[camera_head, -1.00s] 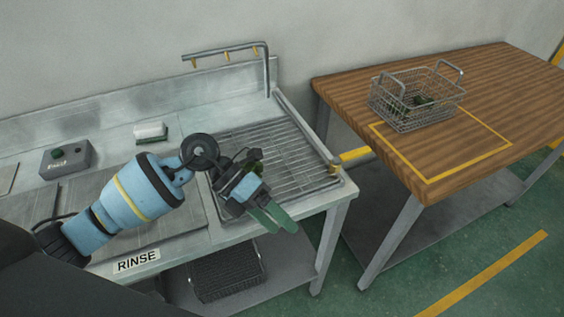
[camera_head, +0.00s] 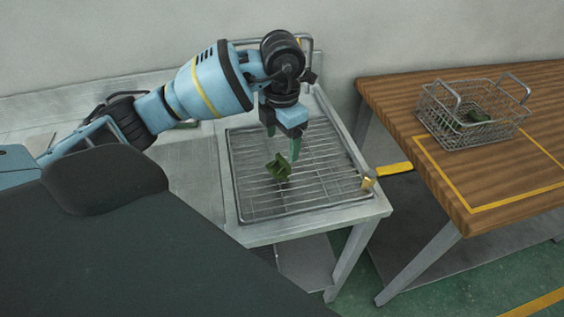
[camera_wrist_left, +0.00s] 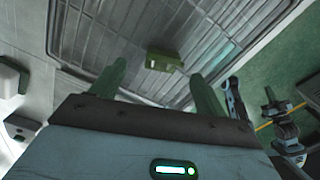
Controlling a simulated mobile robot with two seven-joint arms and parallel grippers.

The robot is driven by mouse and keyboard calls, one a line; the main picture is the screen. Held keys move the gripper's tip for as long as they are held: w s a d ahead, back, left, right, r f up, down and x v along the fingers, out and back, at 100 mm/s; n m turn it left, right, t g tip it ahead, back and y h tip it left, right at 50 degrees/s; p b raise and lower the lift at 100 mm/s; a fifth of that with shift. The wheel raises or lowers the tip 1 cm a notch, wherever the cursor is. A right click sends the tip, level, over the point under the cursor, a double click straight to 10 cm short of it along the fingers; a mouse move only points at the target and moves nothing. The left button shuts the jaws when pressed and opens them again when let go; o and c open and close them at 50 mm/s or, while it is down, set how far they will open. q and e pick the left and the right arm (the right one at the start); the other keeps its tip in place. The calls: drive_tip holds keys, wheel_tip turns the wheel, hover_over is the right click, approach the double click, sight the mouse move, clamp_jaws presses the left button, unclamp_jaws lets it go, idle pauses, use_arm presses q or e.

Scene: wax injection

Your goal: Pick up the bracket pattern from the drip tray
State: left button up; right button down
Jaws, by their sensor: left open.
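The bracket pattern (camera_head: 278,168) is a small dark green piece lying on the wire grid of the drip tray (camera_head: 250,208). My left gripper (camera_head: 282,147) is above the tray, fingers pointing down, just behind and above the pattern. It is open, with its two green fingers apart and nothing between them. In the left wrist view the green pattern (camera_wrist_left: 163,60) lies beyond the fingertips, roughly between them, on the drip tray (camera_wrist_left: 205,22). I cannot tell the exact height gap.
A wooden table (camera_head: 400,100) to the right carries a wire basket (camera_head: 437,122) with green pieces inside, next to a yellow marked outline. A gap separates it from the metal sink bench (camera_head: 185,170). A brass fitting (camera_head: 368,183) sits at the tray's right corner.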

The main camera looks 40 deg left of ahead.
use_arm(q)
drive_tip(key=shift+w+d+f, duration=0.1)
drive_tip(key=shift+d+f, duration=0.1)
drive_tip(key=shift+f, duration=1.3)
drive_tip(key=shift+d+f, duration=0.15)
drive_tip(key=shift+f, duration=1.35)
drive_tip(key=c, duration=1)
drive_tip(key=shift+r, duration=0.1)
drive_tip(key=shift+c, duration=0.2)
drive_tip(key=shift+r, duration=0.55)
wheel_tip(320, 180, up, 2)
drive_tip(key=shift+r, duration=0.15)
drive_tip(key=s+d+r, duration=0.1)
drive_tip(key=s+d, duration=0.8)
drive_tip(key=s, duration=0.4)
drive_tip(key=shift+d+r, duration=0.2)
